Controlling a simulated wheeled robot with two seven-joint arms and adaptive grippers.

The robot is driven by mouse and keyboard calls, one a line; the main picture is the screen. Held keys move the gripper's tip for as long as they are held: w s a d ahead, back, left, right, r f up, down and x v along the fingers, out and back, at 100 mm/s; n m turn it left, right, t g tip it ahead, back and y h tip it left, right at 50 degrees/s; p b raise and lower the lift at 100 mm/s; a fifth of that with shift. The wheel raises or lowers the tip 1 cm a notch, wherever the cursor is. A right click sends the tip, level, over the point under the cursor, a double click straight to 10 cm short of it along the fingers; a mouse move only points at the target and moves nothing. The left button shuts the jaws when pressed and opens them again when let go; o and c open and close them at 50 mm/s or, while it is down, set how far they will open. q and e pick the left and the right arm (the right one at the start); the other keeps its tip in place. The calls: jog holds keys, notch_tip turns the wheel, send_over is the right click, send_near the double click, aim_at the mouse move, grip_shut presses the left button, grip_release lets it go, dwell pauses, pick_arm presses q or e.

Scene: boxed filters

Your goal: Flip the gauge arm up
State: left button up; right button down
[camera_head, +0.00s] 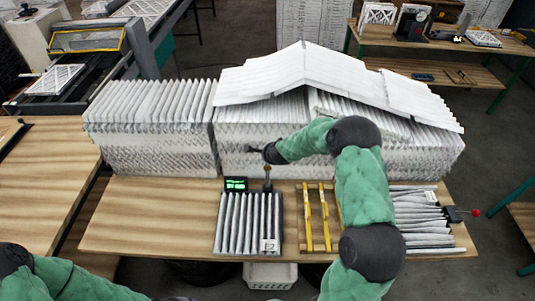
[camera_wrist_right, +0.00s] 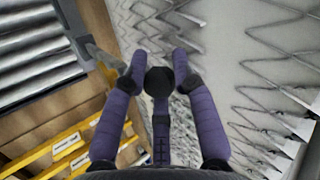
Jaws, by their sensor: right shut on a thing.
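The gauge has a small green-lit display (camera_head: 236,184) at the back edge of a grey pleated filter bed on the bench. Its slim gauge arm (camera_head: 267,173) stands up beside the display, with its top close under my right gripper. My right gripper (camera_head: 254,149) is in front of the stacked filters. In the right wrist view, the fingers (camera_wrist_right: 160,68) are closed in around a dark round end. A grey bar (camera_wrist_right: 105,58) runs to the left finger. The exact contact is partly hidden by the fingers. Only my left arm shows at the lower left; its gripper is out of view.
Large stacks of white pleated filters (camera_head: 150,130) stand close behind the gauge. A yellow-railed rack (camera_head: 308,218) and more grey filters (camera_head: 425,232) lie to the right, beside a red-knobbed lever (camera_head: 475,212). The bench (camera_head: 150,215) is clear on the left.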

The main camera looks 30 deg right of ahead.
jog(key=shift+d, duration=0.1)
jog(key=c, duration=1.3)
grip_release()
jog(key=v, duration=1.2)
